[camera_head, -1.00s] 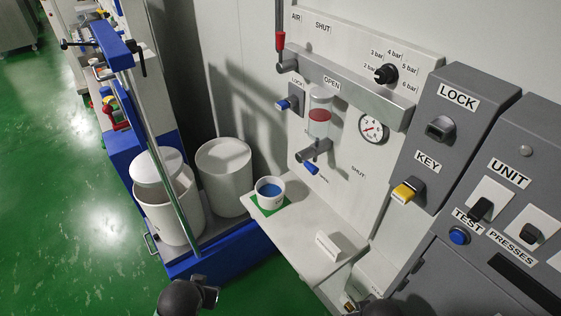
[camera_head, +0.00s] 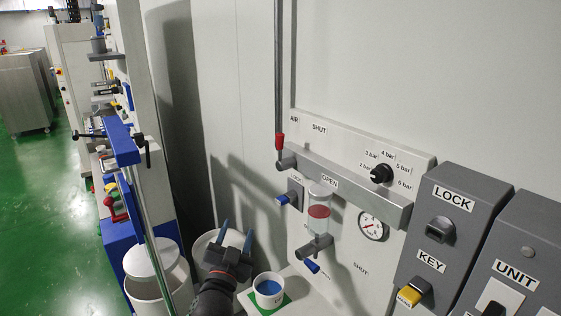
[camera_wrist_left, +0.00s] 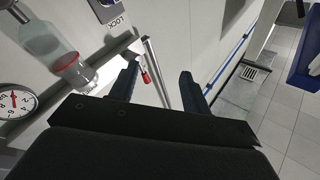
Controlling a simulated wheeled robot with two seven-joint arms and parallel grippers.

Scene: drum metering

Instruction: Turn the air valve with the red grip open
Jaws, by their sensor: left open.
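The air valve's red grip (camera_head: 280,142) is on a lever at the left edge of the white panel (camera_head: 345,255). The grip stands upright above its grey pivot (camera_head: 286,162), near the AIR and SHUT labels; an OPEN label is lower right. My left gripper (camera_head: 236,232) is open and empty, below and left of the red grip, with its fingers pointing up. In the left wrist view, the red grip (camera_wrist_left: 145,76) appears between the open fingers (camera_wrist_left: 159,72), farther off and not touched. My right gripper is not in view.
A grey bar (camera_head: 345,183), a sight glass (camera_head: 319,215), a gauge (camera_head: 373,226) and a pressure knob (camera_head: 381,173) are on the panel. A cup of blue liquid (camera_head: 268,290) stands below. Grey boxes (camera_head: 460,215) are to the right. The wall above is clear.

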